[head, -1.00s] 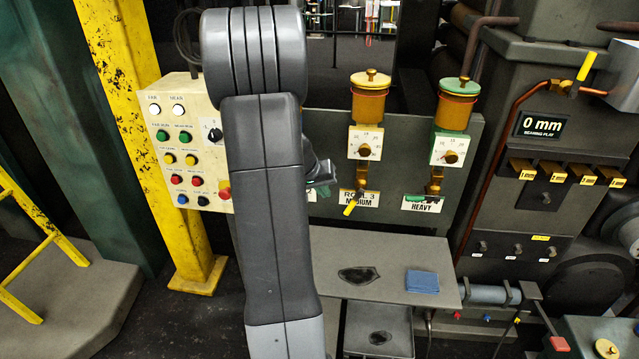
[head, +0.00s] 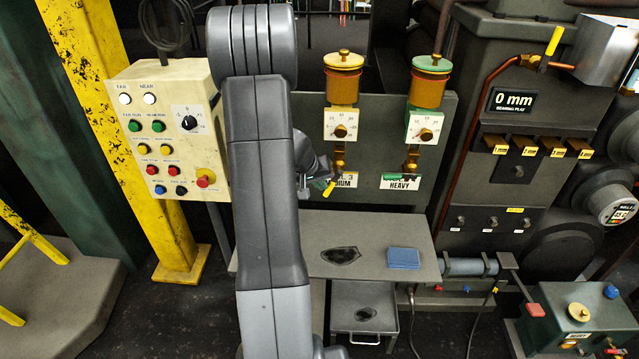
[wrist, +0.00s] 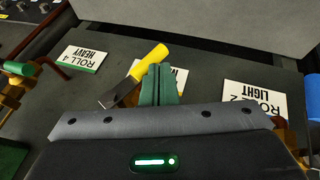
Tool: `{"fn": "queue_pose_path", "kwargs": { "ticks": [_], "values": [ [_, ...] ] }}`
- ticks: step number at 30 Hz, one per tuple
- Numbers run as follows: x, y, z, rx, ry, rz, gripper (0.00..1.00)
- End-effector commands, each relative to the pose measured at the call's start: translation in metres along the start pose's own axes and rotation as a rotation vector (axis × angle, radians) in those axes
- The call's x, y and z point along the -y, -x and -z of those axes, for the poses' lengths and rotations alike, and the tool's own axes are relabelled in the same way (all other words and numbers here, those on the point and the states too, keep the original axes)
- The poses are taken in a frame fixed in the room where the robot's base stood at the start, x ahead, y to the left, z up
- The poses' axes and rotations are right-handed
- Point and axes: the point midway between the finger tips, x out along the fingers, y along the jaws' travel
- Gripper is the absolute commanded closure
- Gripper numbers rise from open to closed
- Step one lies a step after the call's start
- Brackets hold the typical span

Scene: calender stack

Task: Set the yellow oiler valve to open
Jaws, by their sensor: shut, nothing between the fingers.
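The yellow oiler valve lever (head: 329,188) hangs slanted, its tip down and to the left, below the yellow-topped oiler (head: 343,76) in the head view. In the wrist view the yellow lever (wrist: 148,63) lies diagonally, its metal end toward the lower left. My gripper (wrist: 160,84) shows its green fingers closed together, empty, right beside the lever. I cannot tell whether they touch it. The fingers partly cover the label behind. In the head view my arm hides much of the gripper.
The green oiler (head: 430,82) stands to the right, with its green lever (head: 396,177) near horizontal. A button box (head: 165,130) is at left. A shelf (head: 290,240) with a blue cloth (head: 403,258) juts out below. Another yellow-handled valve (head: 554,40) sits at upper right.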

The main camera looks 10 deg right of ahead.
Motion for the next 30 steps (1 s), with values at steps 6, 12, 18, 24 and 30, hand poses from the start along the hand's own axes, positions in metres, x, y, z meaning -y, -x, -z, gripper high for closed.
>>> {"fn": "queue_pose_path", "kwargs": {
  "ticks": [6, 12, 18, 24, 30],
  "values": [
    [0.003, -0.008, -0.003, -0.001, 0.019, -0.038, 1.00],
    [0.003, -0.012, -0.004, -0.001, 0.044, -0.096, 1.00],
    [0.002, -0.015, -0.006, 0.002, 0.073, -0.158, 1.00],
    [0.001, -0.018, -0.007, 0.003, 0.099, -0.221, 1.00],
    [-0.001, -0.022, -0.009, 0.005, 0.129, -0.288, 1.00]
  ]
}}
